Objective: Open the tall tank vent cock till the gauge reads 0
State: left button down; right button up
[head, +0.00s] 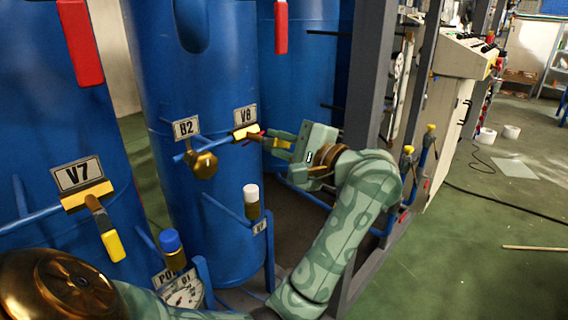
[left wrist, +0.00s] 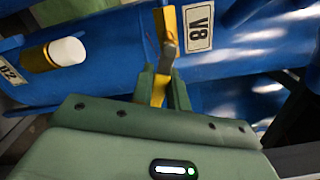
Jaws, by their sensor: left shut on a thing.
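The V8 cock (head: 246,131) sits on the blue pipe of the middle blue tank (head: 222,75), beside its V8 plate (head: 245,115). Its yellow-tipped lever points right, toward my left gripper (head: 280,144). In the left wrist view the fingers of my left gripper (left wrist: 161,90) are shut on the yellow lever end (left wrist: 160,85), with the V8 plate (left wrist: 198,27) to the right. My right gripper is not in view.
The V7 cock (head: 88,197) with its yellow-tipped lever hangs at left. A brass knob (head: 203,165), a white-capped fitting (head: 251,200) and a blue-capped one (head: 172,248) stick out nearby. A grey frame post (head: 375,75) stands behind my arm. Open floor lies at right.

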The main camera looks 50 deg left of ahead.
pick_arm(q)
jog(key=n+b, duration=0.2)
jog(key=shift+w+r+n, duration=0.2)
jog(key=shift+r+n, duration=0.05)
jog(key=shift+n, duration=0.15)
jog(key=shift+r+b, duration=0.1)
jog(key=shift+b, duration=0.35)
jog(key=shift+r+n+b, duration=0.2)
jog(key=shift+n+b, duration=0.1)
jog(key=shift+n, duration=0.3)
jog(key=shift+r, duration=0.1)
jog(key=c, duration=1.4)
grip_release()
jog(key=shift+o, duration=0.2)
jog(key=shift+d, duration=0.15)
jog(key=w+d+p, duration=0.1)
jog(key=d+p, duration=0.1)
jog(key=d, duration=1.4)
jog(key=shift+w, duration=0.35)
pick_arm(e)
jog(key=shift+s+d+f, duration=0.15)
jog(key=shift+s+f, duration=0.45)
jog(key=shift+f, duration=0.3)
